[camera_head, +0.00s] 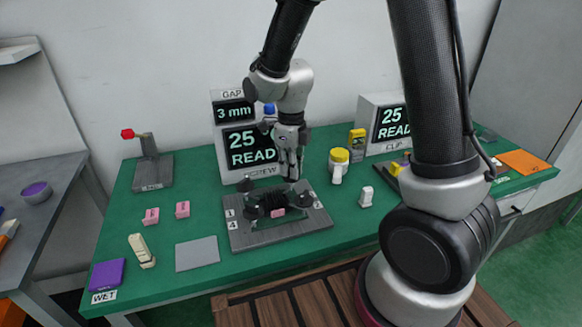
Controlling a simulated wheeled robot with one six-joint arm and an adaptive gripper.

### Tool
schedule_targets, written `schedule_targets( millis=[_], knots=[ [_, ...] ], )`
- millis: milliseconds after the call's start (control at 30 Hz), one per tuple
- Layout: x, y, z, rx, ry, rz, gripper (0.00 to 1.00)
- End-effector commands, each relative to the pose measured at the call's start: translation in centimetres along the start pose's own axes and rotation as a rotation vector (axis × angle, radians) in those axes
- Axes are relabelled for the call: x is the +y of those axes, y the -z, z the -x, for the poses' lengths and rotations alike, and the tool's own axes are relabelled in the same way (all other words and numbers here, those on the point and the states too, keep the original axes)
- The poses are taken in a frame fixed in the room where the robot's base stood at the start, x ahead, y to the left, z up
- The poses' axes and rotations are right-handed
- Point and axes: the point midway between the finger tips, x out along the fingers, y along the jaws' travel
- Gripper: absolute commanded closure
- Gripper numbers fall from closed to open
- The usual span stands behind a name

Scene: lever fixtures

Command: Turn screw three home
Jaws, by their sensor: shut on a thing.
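A grey plate fixture (240,238) stands on the green bench with dark knobbed screws near its corners. The labels 1 and 4 show at its left edge, and a small label too blurred to read shows at its right. One knob (245,184) is at the back left, one (252,212) at the front left and one (305,198) at the front right. My gripper (291,176) points down over the back right of the plate. It is shut, and its fingers hide what they hold, which looks like the knob there. A dark coil and a pink block (278,213) lie mid-plate.
Behind the fixture stands a display (252,146) reading 3 mm and 25. A yellow-lidded cup (339,160) and a white block (366,196) stand to the right. Pink blocks (182,209) and a grey pad (197,254) lie left. A red-tipped lever (148,150) stands back left.

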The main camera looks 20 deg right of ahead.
Motion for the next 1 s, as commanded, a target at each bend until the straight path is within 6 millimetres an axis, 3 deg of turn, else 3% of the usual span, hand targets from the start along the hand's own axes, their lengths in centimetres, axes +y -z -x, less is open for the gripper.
schedule_targets(
  millis=[233, 267, 367, 767, 1000],
  knots=[
    [-0.1, -0.1, 0.1, -0.004, 0.002, -0.001, 1.0],
    [-0.1, -0.1, 0.1, -0.004, 0.002, -0.001, 0.86],
    [-0.1, -0.1, 0.1, -0.003, 0.001, -0.001, 0.68],
    [0.0, -0.1, 0.7, -0.003, 0.001, 0.0, 0.68],
    [-0.1, -0.1, 5.5, -0.008, 0.003, 0.0, 0.68]
  ],
)
